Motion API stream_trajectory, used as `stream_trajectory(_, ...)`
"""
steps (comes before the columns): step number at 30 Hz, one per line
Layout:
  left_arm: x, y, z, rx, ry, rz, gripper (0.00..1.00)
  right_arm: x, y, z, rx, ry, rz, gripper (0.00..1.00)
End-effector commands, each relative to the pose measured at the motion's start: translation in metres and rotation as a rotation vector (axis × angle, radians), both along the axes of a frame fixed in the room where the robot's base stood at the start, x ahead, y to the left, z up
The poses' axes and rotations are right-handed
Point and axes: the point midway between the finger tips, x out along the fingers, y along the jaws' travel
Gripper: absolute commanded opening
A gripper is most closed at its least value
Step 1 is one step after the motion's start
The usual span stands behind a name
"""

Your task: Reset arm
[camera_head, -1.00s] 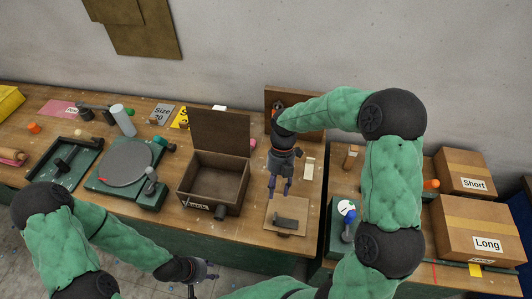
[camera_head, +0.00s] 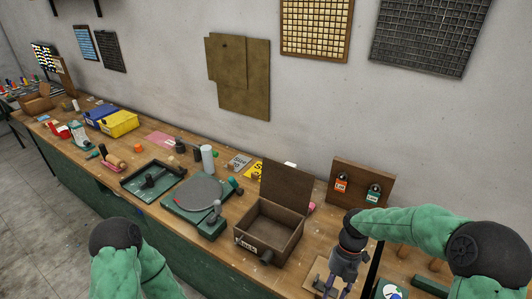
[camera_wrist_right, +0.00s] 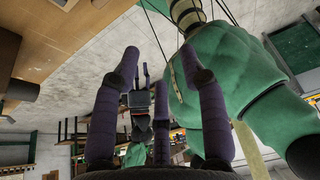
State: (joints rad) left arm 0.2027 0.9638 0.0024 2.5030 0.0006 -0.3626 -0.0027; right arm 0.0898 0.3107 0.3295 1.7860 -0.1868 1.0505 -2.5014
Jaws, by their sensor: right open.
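My right gripper (camera_head: 332,289) hangs fingers down at the bottom edge of the head view, over the bench right of the open wooden box. In the right wrist view my right gripper (camera_wrist_right: 162,85) shows its purple-grey fingers spread, with nothing between them. My left arm (camera_head: 122,255) is at the bottom left of the head view, its hand out of frame. A dark gripper, seemingly my left gripper (camera_wrist_right: 145,75), shows small beyond the right fingers in the right wrist view; its jaw opening is unclear.
The open wooden box (camera_head: 270,233) stands left of the right gripper, with a raised lid. A small board with two padlocks (camera_head: 360,187) stands behind it. A round turntable (camera_head: 198,193) and green tray (camera_head: 154,181) lie further left. A yellow bin (camera_head: 120,123) is further back.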

Motion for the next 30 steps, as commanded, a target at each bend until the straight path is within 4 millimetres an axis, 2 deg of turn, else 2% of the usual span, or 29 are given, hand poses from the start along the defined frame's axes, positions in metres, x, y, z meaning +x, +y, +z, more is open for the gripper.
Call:
stream_trajectory(11,0.0,0.0,0.0,0.0,-0.001,0.0,0.4,-0.003,0.011,-0.025,-0.036,0.017,-0.178,0.43)
stream_trajectory(17,0.0,0.0,0.0,0.0,0.001,0.0,0.4,-0.006,0.022,-0.048,-0.069,0.037,-0.354,0.43)
stream_trajectory(23,0.0,0.0,0.0,0.0,0.0,0.0,0.4,-0.014,0.037,-0.08,-0.115,0.074,-0.616,0.43)
stream_trajectory(30,0.0,0.0,0.0,0.0,0.0,0.0,0.4,-0.032,0.06,-0.129,-0.188,0.162,-1.082,0.43)
